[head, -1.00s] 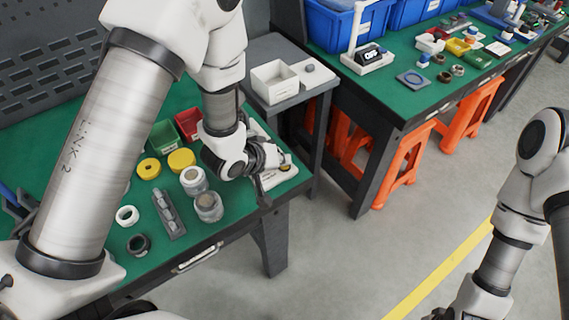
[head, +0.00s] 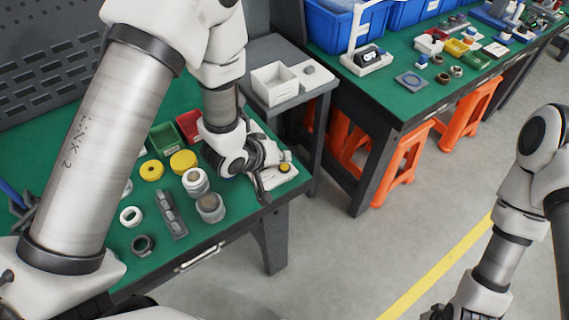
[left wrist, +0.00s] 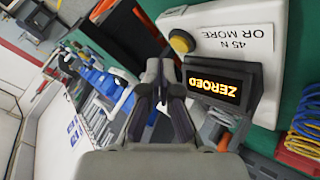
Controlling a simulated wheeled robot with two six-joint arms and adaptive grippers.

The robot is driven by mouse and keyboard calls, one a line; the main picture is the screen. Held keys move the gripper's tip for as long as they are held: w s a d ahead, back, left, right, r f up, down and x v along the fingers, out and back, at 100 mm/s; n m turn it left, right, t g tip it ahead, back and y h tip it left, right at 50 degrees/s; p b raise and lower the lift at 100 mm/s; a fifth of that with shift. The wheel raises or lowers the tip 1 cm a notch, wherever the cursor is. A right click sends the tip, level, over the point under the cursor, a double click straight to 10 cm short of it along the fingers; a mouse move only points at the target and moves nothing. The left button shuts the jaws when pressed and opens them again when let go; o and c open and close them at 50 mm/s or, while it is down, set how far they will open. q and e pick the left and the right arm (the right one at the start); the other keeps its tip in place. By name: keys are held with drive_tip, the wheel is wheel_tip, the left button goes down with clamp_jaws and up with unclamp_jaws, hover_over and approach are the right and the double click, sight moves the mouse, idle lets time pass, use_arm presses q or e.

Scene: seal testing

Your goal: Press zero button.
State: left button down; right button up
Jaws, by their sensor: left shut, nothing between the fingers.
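The white tester (head: 286,180) sits at the right end of the green table in the head view, partly hidden by my left gripper (head: 262,192). Its round yellow button (head: 285,168) shows beside the gripper. In the left wrist view, the tester (left wrist: 225,38) has a yellow button (left wrist: 181,42), a "45 N OR MORE" label and a dark display (left wrist: 222,86) reading "ZEROED". My left gripper (left wrist: 163,68) is shut and empty, its tips close to the display and below the button in that picture. My right gripper (head: 438,313) is only partly visible at the bottom edge.
Rings and cylinders (head: 209,207), a grey holder (head: 170,215) and green and red bins (head: 188,125) stand left of the gripper. A side stand holds a white box (head: 275,84). Another green bench (head: 405,100) stands behind, with orange stools below.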

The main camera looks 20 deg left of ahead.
sight(282, 168)
use_arm(q)
drive_tip(key=shift+r+p, duration=2)
drive_tip(key=shift+r, duration=0.4)
drive_tip(key=shift+f, duration=0.1)
